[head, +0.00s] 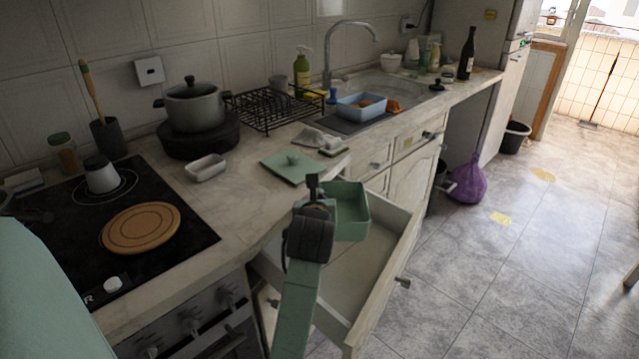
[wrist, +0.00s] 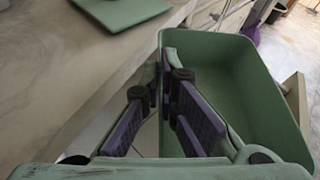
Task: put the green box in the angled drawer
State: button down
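The green box (head: 353,228) is an open-topped tray, seen over the far part of the open angled drawer (head: 378,300). The drawer is pale, pulled out below the counter, and its visible floor is bare. My gripper (head: 322,190) is at the box's left side. In the wrist view, the purple-padded fingers (wrist: 160,95) stand on either side of the left wall of the green box (wrist: 235,75), shut on it. The box looks empty and raised above the drawer floor. The exact contact at the fingertips is partly hidden.
A green lid (head: 291,169) lies on the counter (head: 235,195) left of the box. A small white dish (head: 206,168) and the stove with a wooden board (head: 140,228) are farther left. The floor right of the drawer is clear.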

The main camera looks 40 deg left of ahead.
jog(key=shift+w+a, duration=0.4)
jog(key=shift+w, duration=0.1)
jog(key=shift+s+d+f+b, duration=0.15)
jog(key=shift+s+f+b, duration=0.05)
jog(key=shift+f+b, duration=0.35)
notch_tip(320, 180, down, 11)
jog(key=b, duration=1)
jog(key=shift+f+b, duration=0.4)
jog(key=shift+b, duration=0.05)
jog(key=c, duration=2.3)
grip_release()
jog(key=o, duration=0.6)
